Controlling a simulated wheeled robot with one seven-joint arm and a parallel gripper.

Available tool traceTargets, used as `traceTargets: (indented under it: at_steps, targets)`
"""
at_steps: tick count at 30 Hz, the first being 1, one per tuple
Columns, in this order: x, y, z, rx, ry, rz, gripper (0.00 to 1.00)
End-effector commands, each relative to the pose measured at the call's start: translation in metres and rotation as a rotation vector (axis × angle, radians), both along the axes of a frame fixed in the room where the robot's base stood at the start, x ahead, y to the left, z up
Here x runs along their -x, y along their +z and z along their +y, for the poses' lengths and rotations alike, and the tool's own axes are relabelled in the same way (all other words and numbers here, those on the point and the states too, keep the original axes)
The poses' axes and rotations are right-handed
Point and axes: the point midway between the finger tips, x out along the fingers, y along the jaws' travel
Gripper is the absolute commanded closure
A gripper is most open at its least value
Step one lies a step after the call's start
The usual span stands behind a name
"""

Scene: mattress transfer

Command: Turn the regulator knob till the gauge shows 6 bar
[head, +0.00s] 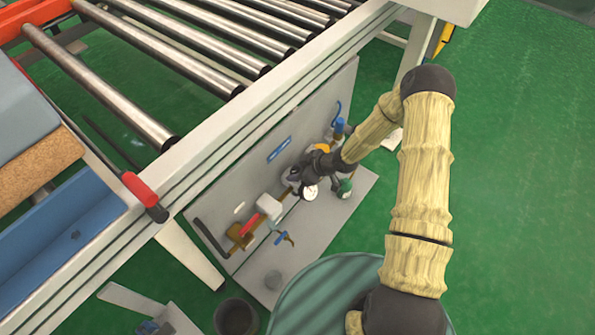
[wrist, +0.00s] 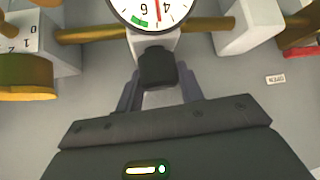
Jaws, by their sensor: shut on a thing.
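The regulator knob (wrist: 157,68) is a small dark block below the pressure gauge (wrist: 165,8) in the wrist view. My gripper (wrist: 159,88) has a finger on each side of the knob and is shut on it. The gauge is cut off at the top and appears upside down. Its red needle points between the 4 and the 6, and a green mark lies on the rim by the 6. In the head view the gauge (head: 310,192) is a small white disc beside my gripper (head: 297,178), and the knob is hidden there.
A brass pipe (wrist: 95,34) runs across the grey panel (head: 312,110). A numbered block (wrist: 25,35) with a yellow part stands left, a white block (wrist: 247,25) right. The roller conveyor frame (head: 240,125) is above the panel. A green ribbed drum (head: 320,295) stands near my arm.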

Motion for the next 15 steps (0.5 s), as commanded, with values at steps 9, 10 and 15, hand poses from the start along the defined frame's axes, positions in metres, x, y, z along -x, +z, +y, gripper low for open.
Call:
traceTargets:
  at_steps: [9,10,15]
  targets:
    - [0.0017,-0.0015,0.0008,-0.001,-0.093,0.001,0.85]
    - [0.0018,-0.0017,0.0006,-0.001,-0.107,0.002,0.85]
    - [0.0024,-0.0013,0.0012,-0.001,-0.187,0.002,0.85]
